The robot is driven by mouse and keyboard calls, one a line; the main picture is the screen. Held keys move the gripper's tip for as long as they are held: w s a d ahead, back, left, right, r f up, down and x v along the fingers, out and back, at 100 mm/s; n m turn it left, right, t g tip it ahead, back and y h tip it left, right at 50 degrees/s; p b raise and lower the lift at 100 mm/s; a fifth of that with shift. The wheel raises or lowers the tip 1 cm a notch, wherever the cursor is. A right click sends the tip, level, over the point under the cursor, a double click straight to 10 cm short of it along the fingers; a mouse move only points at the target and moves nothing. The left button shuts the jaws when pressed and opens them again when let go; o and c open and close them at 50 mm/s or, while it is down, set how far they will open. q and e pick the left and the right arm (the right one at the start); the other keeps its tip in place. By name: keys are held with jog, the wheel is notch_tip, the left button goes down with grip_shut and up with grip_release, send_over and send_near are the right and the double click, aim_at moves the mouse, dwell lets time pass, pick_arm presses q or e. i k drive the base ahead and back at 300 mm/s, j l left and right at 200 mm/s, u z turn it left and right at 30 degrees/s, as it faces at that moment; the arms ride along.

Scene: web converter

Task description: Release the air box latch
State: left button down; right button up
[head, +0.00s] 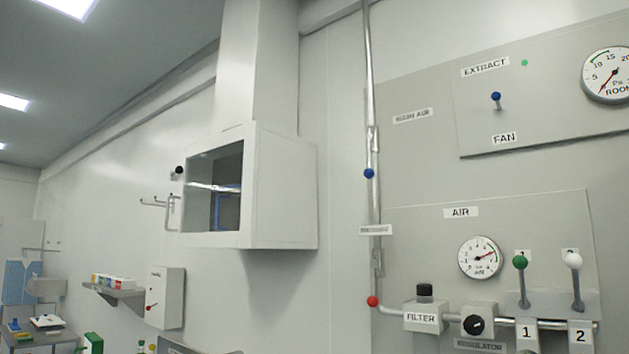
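A grey panel (410,245) labelled AIR is on the wall at the right. It carries a round gauge (480,257), a lever with a green knob (520,262) and a lever with a white knob (573,261); both levers stand up. Below are a filter block (423,318) with a black top and a regulator with a black knob (475,325). A vertical pipe beside the panel has a blue ball (369,173) and a red ball (373,301). I cannot make out which part is the air box latch. Neither gripper is in view.
A white hood box (285,190) with a dark window juts from the wall at centre. Left of it are a small wall box (168,298) with a red handle and a shelf (118,297) with coloured items. An EXTRACT panel (560,110) is at upper right.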

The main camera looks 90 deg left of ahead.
aim_at(179, 169)
jog(key=u, duration=3.55)
jog(key=i+j, duration=0.3)
jog(key=j, duration=0.15)
jog(key=i+j, duration=0.25)
jog(key=j, duration=0.25)
jog(key=i+j+z, duration=0.1)
jog(key=i+j, duration=0.2)
jog(key=j, duration=0.15)
jog(key=i+j, duration=0.25)
jog(key=j, duration=0.25)
jog(key=i+j, duration=0.3)
jog(key=j, duration=0.2)
jog(key=i+j, duration=0.25)
jog(key=j, duration=0.2)
jog(key=i+j+z, duration=0.1)
jog(key=i+j, duration=0.2)
jog(key=j, duration=0.2)
jog(key=i+j, duration=0.25)
jog(key=j, duration=0.25)
